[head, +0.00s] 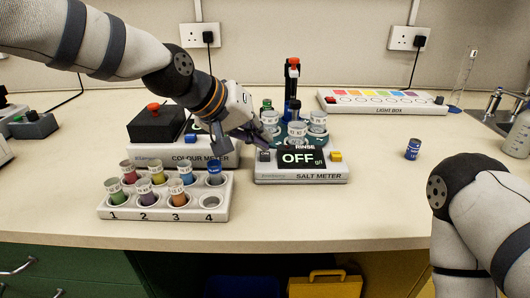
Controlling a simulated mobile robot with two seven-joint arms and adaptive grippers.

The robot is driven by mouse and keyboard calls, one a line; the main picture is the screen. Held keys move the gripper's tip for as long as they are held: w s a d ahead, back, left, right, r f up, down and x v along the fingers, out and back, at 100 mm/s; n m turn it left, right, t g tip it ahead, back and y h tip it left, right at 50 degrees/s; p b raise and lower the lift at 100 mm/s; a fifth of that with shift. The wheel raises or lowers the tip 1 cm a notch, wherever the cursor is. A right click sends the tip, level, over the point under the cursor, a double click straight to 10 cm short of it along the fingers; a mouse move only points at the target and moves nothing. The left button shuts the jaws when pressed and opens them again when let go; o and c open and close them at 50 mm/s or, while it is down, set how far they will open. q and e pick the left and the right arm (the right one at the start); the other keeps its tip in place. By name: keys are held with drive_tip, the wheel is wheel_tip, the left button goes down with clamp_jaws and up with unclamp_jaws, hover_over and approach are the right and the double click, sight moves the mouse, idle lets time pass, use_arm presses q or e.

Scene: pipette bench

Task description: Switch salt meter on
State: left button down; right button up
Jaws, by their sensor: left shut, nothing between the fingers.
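The salt meter (318,178) is a low white box on the bench, right of centre. Its black display (302,158) reads OFF, with RINSE partly legible above. A grey button (265,156) is at the left of its top and a yellow button (336,156) at the right. My left gripper (261,143) is shut and empty, its tips close above the grey button. I cannot tell whether they touch it. My right arm shows at the lower right, but its gripper is out of view.
The colour meter (180,162) stands left of the salt meter, partly behind my left arm. A numbered rack (160,212) of labelled vials is in front. Behind the salt meter are several cups and bottles.

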sight(261, 153)
use_arm(q)
drive_tip(key=shift+f, duration=0.5)
idle(0.3)
drive_tip(key=shift+r, duration=0.95)
wheel_tip(261, 153, up, 6)
drive_tip(key=shift+p, duration=0.45)
drive_tip(key=shift+f, duration=0.1)
